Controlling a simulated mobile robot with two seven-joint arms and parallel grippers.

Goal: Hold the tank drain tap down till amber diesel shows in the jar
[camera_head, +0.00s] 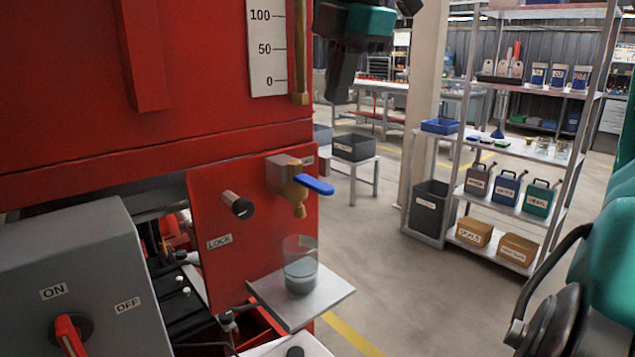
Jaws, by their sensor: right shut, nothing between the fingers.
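The drain tap (285,176) is a brass body with a blue lever (315,185) on the red tank's side panel. The lever sticks out to the right and its spout points down. A clear jar (301,264) stands upright below the spout on a small metal shelf (325,300). The jar holds pale grey, cloudy liquid in its lower part; no amber shows. My right gripper (338,92) is shut and empty, fingers down, above the lever and apart from it. My left gripper is out of view.
The red tank (70,90) with a level scale (267,45) fills the left. A grey switch box (80,285) with a red knob stands front left. A shelf rack (490,200) with cans and boxes is at the right. The floor between is clear.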

